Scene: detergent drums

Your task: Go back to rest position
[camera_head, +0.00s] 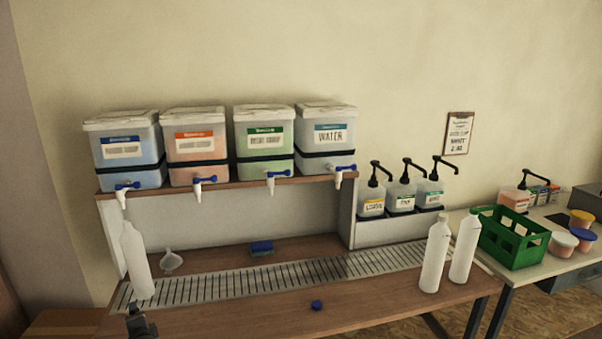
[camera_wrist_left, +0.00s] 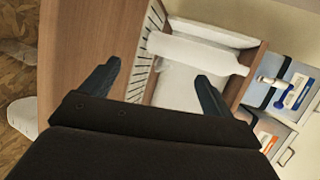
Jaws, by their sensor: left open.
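My left gripper (camera_head: 140,325) is at the bottom left of the head view, just in front of the counter's drip grate. In the left wrist view its two dark fingers (camera_wrist_left: 158,72) are spread apart with nothing between them. A white bottle (camera_head: 136,262) stands on the left end of the grate, below the tap of the blue drum (camera_head: 125,150). In the left wrist view this bottle (camera_wrist_left: 195,52) is beyond the fingertips and looks clear of them. My right gripper is not in view.
Two white bottles (camera_head: 435,255) (camera_head: 464,248) stand at the counter's right end, near a green crate (camera_head: 510,238). A blue cap (camera_head: 317,305) lies on the front wood. A funnel (camera_head: 171,262) and a blue sponge (camera_head: 262,248) lie behind the grate (camera_head: 250,280). The middle front is mostly clear.

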